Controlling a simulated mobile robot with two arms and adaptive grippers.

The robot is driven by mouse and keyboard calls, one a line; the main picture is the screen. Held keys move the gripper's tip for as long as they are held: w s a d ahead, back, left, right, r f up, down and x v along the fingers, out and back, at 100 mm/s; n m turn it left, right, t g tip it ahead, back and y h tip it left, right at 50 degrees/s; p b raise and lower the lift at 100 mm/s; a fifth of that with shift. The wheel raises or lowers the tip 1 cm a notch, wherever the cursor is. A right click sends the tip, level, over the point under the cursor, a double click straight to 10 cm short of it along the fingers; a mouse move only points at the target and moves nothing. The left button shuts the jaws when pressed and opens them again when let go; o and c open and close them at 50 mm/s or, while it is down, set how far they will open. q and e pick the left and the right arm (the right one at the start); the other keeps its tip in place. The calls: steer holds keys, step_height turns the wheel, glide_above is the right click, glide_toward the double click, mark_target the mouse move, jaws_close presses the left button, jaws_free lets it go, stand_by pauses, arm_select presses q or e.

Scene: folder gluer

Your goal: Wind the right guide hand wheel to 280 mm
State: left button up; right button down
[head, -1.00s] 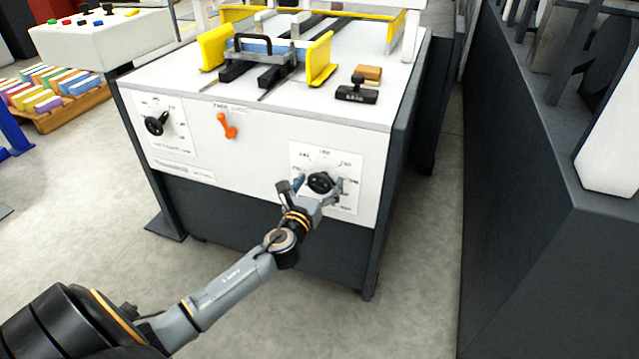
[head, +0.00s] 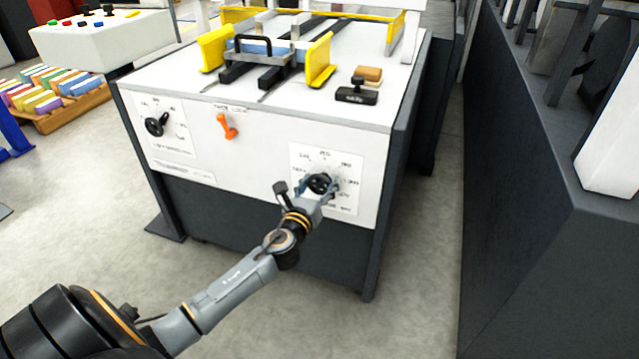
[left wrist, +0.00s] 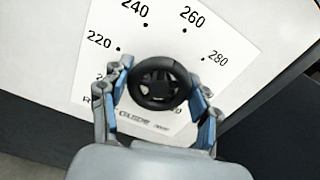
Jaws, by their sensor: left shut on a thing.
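The right guide hand wheel (left wrist: 158,90) is a small black spoked wheel on a white dial plate (left wrist: 232,42). The plate shows 220, 240, 260 and 280 in the left wrist view, with 280 at the upper right of the wheel. I cannot make out a pointer on the wheel. In the head view the wheel (head: 319,182) sits low on the right of the machine's white front. My left gripper (left wrist: 159,78) is shut on the wheel, one finger on each side of its rim. The lower dial marks are partly hidden by the fingers. My right gripper is out of view.
A second black knob (head: 156,124) and an orange lever (head: 227,126) are on the same front panel. Yellow guides (head: 319,60) and a black-handled stamp (head: 357,92) are on top. A dark machine wall (head: 540,190) stands to the right, with floor between.

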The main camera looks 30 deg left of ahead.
arm_select(q)
steer(key=n, duration=0.8)
steer(key=shift+a, duration=0.1)
steer(key=n, duration=0.3)
steer(key=shift+n+p, duration=0.3)
steer(key=n, duration=0.3)
steer(key=shift+f+n+p, duration=0.1)
steer(key=shift+n+p, duration=0.3)
steer(key=shift+n, duration=0.6)
arm_select(e)
steer(key=shift+w+f, duration=0.45)
steer(key=shift+w, duration=0.05)
steer(key=shift+a, duration=0.1)
